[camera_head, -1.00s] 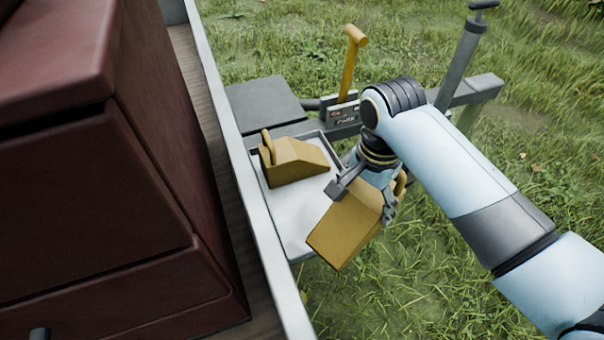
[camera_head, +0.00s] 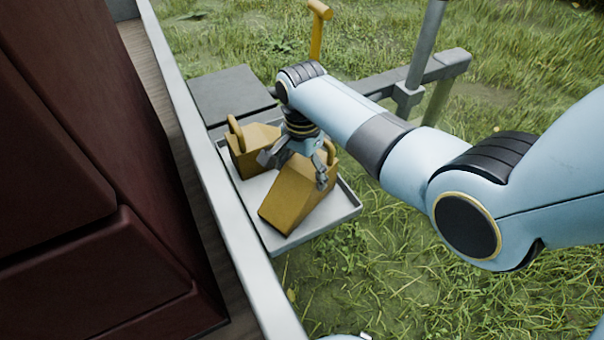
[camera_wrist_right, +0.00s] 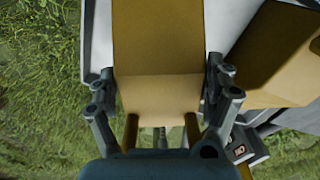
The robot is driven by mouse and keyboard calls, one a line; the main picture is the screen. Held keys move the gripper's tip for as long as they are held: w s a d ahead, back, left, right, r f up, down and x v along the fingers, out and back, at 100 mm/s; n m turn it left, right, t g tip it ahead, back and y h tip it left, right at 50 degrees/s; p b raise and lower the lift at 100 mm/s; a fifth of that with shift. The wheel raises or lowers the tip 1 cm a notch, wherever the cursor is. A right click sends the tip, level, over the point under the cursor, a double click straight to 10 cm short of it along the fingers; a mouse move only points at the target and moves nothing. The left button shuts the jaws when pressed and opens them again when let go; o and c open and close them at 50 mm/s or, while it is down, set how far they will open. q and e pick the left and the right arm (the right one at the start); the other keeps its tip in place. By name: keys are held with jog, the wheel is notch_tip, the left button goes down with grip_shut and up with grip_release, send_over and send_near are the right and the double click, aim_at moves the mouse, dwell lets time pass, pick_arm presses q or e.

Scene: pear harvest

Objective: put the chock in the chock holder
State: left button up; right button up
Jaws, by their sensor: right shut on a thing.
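My right gripper (camera_head: 295,172) is shut on a yellow wedge-shaped chock (camera_head: 288,205) with a loop handle. It holds the chock tilted over the right part of the chock holder, a shallow grey tray (camera_head: 349,207). I cannot tell whether the chock touches the tray floor. In the right wrist view the chock (camera_wrist_right: 158,50) sits between the two fingers (camera_wrist_right: 160,98). A second yellow chock (camera_head: 241,160) stands in the tray to the left, partly hidden by the gripper; it also shows in the wrist view (camera_wrist_right: 272,50). My left gripper is not in view.
A grey rail (camera_head: 225,215) of the cart runs along the tray's left side, with a dark red cabinet (camera_head: 60,180) beyond it. A dark flat plate (camera_head: 232,95), a yellow lever (camera_head: 317,30) and a grey beam (camera_head: 430,75) lie behind. Grass is open at right.

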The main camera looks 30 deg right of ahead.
aim_at(302, 170)
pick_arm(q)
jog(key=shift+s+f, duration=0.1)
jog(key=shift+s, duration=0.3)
pick_arm(e)
jog(key=shift+f, duration=0.15)
jog(key=o, duration=1.5)
jog(key=shift+f, duration=0.1)
pick_arm(q)
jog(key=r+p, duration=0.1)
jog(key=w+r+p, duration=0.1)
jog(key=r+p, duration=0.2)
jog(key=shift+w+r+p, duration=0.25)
jog(key=shift+p, duration=0.1)
pick_arm(e)
notch_tip(302, 170, up, 12)
jog(key=shift+r, duration=0.1)
